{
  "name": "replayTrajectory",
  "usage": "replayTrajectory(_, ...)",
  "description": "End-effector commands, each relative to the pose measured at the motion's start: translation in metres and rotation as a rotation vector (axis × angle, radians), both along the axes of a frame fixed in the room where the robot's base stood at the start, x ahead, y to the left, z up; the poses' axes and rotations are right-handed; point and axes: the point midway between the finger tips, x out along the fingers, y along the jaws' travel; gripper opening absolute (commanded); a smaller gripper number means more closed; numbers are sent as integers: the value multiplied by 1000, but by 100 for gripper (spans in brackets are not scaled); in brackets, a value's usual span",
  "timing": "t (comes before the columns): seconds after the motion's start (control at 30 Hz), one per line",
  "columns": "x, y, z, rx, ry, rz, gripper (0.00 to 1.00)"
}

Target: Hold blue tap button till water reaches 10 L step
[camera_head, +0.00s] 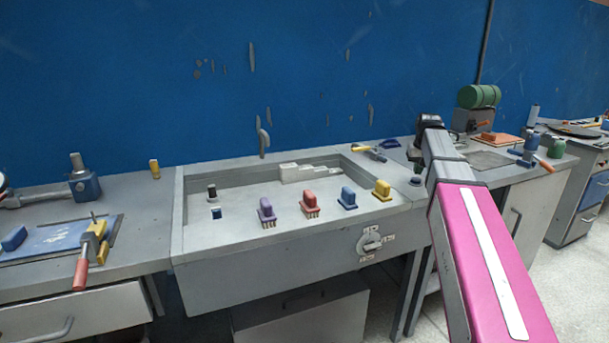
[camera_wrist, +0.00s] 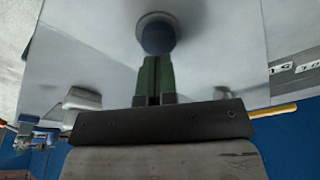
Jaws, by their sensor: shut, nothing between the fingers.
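The sink trough (camera_head: 225,240) stands in the middle of the head view, with a curved tap (camera_head: 263,140) at its back. A pale stepped block (camera_head: 305,172) sits inside at the back; its step marks are too small to read. I cannot make out a water surface. The blue button (camera_wrist: 157,36), round on a pale round base, is straight ahead of my gripper (camera_wrist: 156,60) in the wrist view. My green fingers are shut and empty, their tips at the button's near edge. I cannot tell whether they press it. The button also shows right of the trough (camera_head: 417,181).
Purple, red, blue and yellow brushes (camera_head: 308,205) stand along the trough's front. A dial (camera_head: 370,240) with labels is on the front panel. A yellow-handled tool (camera_head: 368,152) lies behind the trough.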

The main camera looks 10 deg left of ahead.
Motion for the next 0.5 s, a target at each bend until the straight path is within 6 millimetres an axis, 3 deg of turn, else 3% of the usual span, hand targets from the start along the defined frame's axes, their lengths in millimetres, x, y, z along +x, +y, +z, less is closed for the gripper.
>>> replayTrajectory(0.5,0,0,-13,0,0,0,0)
